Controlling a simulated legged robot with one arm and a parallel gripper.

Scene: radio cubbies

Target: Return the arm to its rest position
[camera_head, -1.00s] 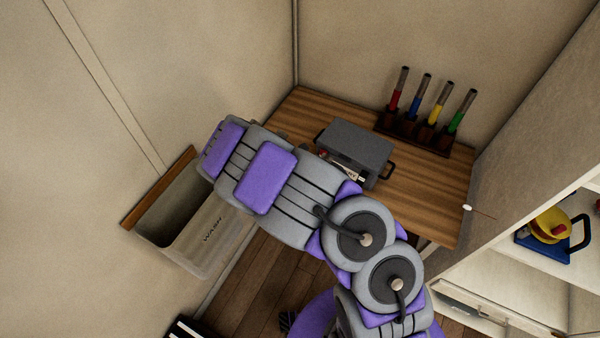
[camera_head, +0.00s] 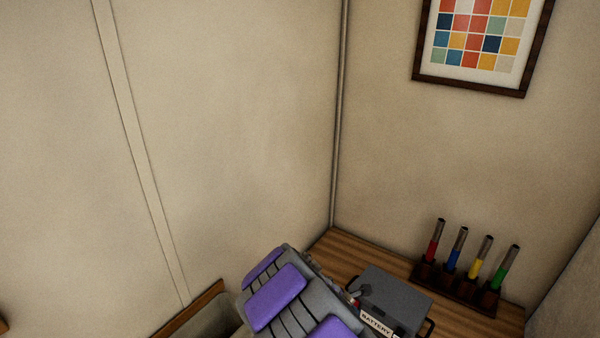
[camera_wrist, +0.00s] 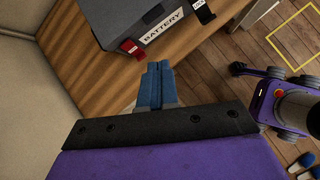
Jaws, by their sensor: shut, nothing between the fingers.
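My arm (camera_head: 290,297) shows in purple and grey at the bottom middle of the head view. My gripper is hidden there. In the wrist view my gripper (camera_wrist: 157,84) has its two blue fingers pressed together with nothing between them. The fingers point toward the wooden table (camera_wrist: 85,75), near the front of the grey battery box (camera_wrist: 150,22) but apart from it. The battery box also shows in the head view (camera_head: 393,297), on the table behind my arm. Its label reads BATTERY, with a red terminal (camera_wrist: 131,47) at one side.
A rack (camera_head: 455,288) of red, blue, yellow and green handled tools stands at the table's back right. A bin (camera_head: 208,318) is at the left of my arm, mostly cut off. Walls meet in a corner behind the table. A framed picture (camera_head: 468,84) hangs above.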

